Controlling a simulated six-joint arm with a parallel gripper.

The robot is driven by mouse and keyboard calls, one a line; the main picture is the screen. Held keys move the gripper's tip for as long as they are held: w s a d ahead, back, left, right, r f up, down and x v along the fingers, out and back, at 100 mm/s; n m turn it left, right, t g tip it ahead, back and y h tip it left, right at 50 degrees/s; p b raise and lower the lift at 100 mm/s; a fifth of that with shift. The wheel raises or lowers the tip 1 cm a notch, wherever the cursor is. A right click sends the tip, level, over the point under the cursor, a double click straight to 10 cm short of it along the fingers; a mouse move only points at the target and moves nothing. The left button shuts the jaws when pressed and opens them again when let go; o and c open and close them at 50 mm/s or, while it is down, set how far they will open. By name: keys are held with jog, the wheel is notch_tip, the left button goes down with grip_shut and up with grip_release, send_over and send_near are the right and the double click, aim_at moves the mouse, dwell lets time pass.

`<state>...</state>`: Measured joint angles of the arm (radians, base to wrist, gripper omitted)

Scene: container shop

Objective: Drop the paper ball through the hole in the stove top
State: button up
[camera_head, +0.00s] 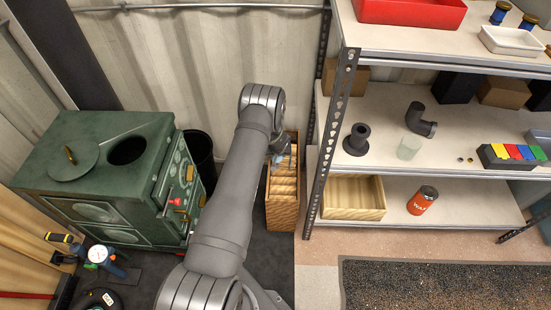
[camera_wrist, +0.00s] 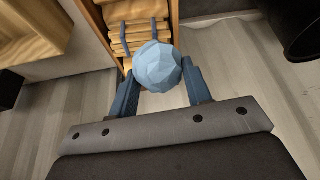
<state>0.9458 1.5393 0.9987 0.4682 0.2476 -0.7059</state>
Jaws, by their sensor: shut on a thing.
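In the wrist view, a pale blue faceted paper ball (camera_wrist: 157,68) sits between the two blue fingers of my gripper (camera_wrist: 159,80), which is shut on it. The gripper is over the edge of a wooden crate of split logs. In the head view my arm hides most of the gripper. The green stove (camera_head: 105,200) stands on the left. Its round dark hole (camera_head: 128,151) in the top is uncovered. The round lid (camera_head: 74,160) with a knob lies on the stove top to the left of the hole.
The log crate (camera_head: 283,215) stands right of my arm, beside a metal shelf (camera_head: 440,208) with pipe fittings, a glass and a red can. A black bin (camera_head: 199,150) is between stove and arm. Tools (camera_head: 100,257) lie in front of the stove.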

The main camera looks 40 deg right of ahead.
jog(key=w+a+r+n+t+y, duration=0.1)
jog(key=w+a+r+n, duration=0.1)
jog(key=w+a+r, duration=0.5)
jog(key=w+a+r+n, duration=0.2)
jog(key=w+a+r, duration=0.2)
jog(key=w+r, duration=0.6)
jog(key=w+a+r+n+y, duration=0.15)
jog(key=w+a+r, duration=0.25)
jog(key=a+r, duration=0.55)
jog(key=w+a+r+n+y, duration=0.1)
jog(key=w+a+r+n, duration=0.2)
jog(key=a+r, duration=0.7)
jog(key=s+a+r+n, duration=0.1)
jog(key=s+a+r, duration=0.25)
jog(key=a, duration=0.65)
jog(key=s+a+r+n, duration=0.2)
jog(key=s+a+r, duration=0.15)
jog(key=a, duration=0.65)
notch_tip(320, 180, down, 8)
jog(key=shift+w+a+r+y, duration=0.15)
jog(key=shift+w+y, duration=0.1)
jog(key=shift+y, duration=0.1)
jog(key=o, duration=1)
jog(key=shift+o, duration=0.2)
